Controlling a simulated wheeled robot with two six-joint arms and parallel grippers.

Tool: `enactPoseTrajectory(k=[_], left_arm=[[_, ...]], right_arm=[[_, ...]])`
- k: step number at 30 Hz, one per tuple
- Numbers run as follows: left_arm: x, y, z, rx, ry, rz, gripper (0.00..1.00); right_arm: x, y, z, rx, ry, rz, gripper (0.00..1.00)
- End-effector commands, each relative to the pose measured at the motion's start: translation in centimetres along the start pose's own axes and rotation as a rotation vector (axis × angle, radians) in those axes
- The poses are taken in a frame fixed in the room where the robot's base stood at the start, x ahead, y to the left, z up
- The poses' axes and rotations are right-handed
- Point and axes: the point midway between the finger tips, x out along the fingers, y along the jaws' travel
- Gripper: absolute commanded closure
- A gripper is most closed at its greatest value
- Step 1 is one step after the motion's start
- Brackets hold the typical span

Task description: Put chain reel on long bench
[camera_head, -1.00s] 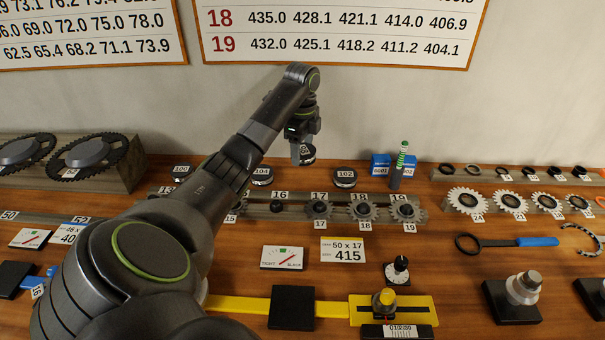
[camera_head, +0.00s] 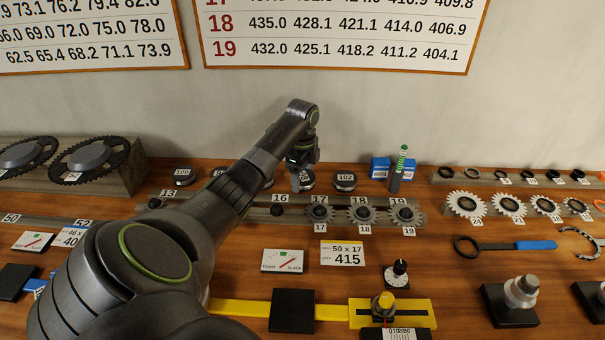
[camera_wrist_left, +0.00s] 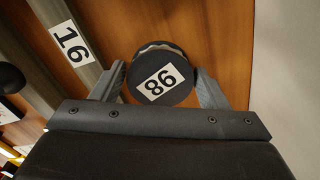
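The chain reel (camera_wrist_left: 160,76) is a round black spool with silvery chain around it and a white label that seems to read 98. In the wrist view it sits between the two fingers of my left gripper (camera_wrist_left: 160,84), which appear to touch its sides. In the head view the reel (camera_head: 307,180) is partly hidden behind my left gripper (camera_head: 300,180), low at the back of the long wooden bench (camera_head: 240,258). It is level with the other reels there; I cannot tell whether it touches the wood. My right gripper is out of view.
Similar reels marked 100 (camera_head: 183,177) and 102 (camera_head: 345,181) stand on either side. A grey rail with cogs (camera_head: 362,213) lies in front. The wall is behind.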

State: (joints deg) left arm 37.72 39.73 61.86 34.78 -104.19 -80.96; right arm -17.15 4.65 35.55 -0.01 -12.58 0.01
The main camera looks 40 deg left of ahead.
Motion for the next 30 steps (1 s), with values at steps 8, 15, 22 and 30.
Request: enactPoseTrajectory(k=[8, 15, 22, 30], left_arm=[[0.0, 0.0, 0.0, 0.0, 0.0, 0.001, 0.18], [-0.9, -0.1, 0.0, 0.001, 0.001, -0.004, 0.18], [-5.5, -0.1, 0.0, 0.001, -0.001, -0.006, 0.18], [-10.5, 0.0, 0.0, 0.0, 0.001, 0.001, 0.18]], right_arm=[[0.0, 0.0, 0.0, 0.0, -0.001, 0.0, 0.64], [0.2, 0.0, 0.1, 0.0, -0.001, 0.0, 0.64], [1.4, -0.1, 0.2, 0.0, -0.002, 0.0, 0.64], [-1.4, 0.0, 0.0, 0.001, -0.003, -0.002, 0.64]])
